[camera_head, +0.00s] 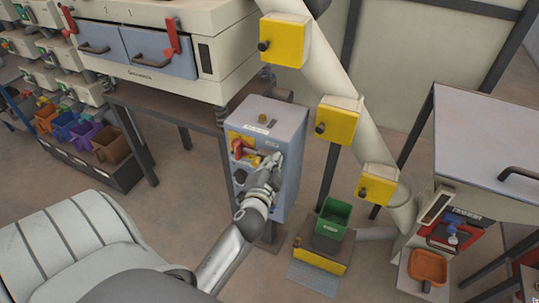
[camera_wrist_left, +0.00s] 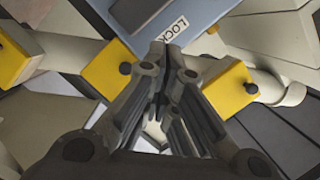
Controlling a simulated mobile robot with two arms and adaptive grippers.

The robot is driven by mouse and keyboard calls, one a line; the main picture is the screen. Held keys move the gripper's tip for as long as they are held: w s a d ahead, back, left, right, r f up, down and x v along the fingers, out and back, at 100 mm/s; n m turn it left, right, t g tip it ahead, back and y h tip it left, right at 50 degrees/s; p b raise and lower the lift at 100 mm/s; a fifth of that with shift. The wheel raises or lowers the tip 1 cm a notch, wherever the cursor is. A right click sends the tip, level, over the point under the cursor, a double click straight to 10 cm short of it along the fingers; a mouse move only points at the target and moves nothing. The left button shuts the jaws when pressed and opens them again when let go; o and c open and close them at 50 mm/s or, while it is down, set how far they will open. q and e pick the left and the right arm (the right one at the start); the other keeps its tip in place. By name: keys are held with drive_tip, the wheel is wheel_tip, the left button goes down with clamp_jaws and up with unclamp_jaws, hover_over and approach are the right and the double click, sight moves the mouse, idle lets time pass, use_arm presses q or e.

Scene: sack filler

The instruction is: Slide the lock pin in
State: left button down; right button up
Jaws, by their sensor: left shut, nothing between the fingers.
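A blue-grey control box (camera_head: 284,125) stands on a post in the middle of the head view. Its front bears a red handle (camera_head: 238,148) on a yellow plate. My left gripper (camera_head: 275,160) is at the right part of this front, shut and empty. In the left wrist view the shut fingers (camera_wrist_left: 165,56) point at the box's blue-grey face (camera_wrist_left: 140,15), just below a white label reading LOCK (camera_wrist_left: 172,28). I cannot make out the lock pin; the gripper covers that part of the panel. Whether the fingertips touch the panel cannot be told.
A slanted pipe with yellow boxes (camera_head: 337,121) runs right of the control box. A green bin (camera_head: 333,218) stands on a low platform below. A bench with an orange tray (camera_head: 428,267) is at right. A cabinet with blue-grey drawers (camera_head: 158,50) stands behind.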

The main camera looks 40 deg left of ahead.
use_arm(q)
drive_tip(key=b+v, duration=0.1)
drive_tip(key=v, duration=0.8)
drive_tip(key=shift+s+b, duration=0.25)
drive_tip(key=shift+b, duration=0.1)
use_arm(e)
drive_tip(key=shift+d+f, duration=0.1)
drive_tip(key=shift+f, duration=0.9)
use_arm(q)
drive_tip(key=shift+f, duration=0.15)
